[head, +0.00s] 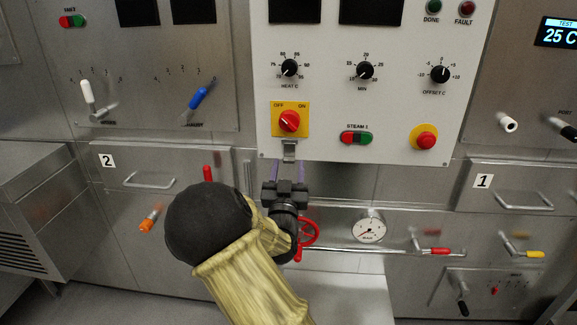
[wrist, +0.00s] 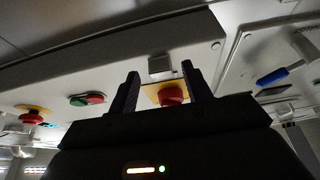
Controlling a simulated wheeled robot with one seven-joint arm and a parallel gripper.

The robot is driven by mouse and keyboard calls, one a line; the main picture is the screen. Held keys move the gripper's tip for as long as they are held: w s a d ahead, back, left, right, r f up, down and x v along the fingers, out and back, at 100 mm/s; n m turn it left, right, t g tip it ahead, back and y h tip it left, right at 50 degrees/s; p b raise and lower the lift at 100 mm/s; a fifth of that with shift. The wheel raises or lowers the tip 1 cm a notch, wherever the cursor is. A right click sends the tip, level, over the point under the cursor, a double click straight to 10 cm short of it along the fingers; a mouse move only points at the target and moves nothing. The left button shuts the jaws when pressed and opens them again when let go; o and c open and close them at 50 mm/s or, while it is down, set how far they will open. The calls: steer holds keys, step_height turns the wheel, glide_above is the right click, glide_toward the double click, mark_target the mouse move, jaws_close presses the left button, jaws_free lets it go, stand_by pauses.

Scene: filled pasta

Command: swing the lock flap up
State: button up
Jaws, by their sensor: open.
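The lock flap (head: 289,151) is a small grey metal tab hanging below the red rotary switch (head: 290,121) on its yellow OFF/ON plate, at the lower edge of the white panel. In the wrist view the grey flap (wrist: 160,66) shows just beyond and between the fingertips, with the red switch (wrist: 171,94) between the fingers. My gripper (head: 288,171) is open just below the flap, pointing up at it, its fingers apart and empty. It also shows in the wrist view (wrist: 160,76). Whether a finger touches the flap cannot be told.
The white control panel (head: 340,100) carries black knobs, a red-green button pair (head: 356,138) and a red mushroom button (head: 425,138) to the right. A red handwheel (head: 309,232) and a pressure gauge (head: 369,227) sit lower, close to my wrist. A drawer handle (head: 150,181) protrudes at left.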

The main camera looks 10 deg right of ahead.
steer(key=shift+w+d+r, duration=0.2)
steer(key=shift+w+r, duration=0.05)
steer(key=shift+w, duration=0.3)
steer(key=c, duration=1)
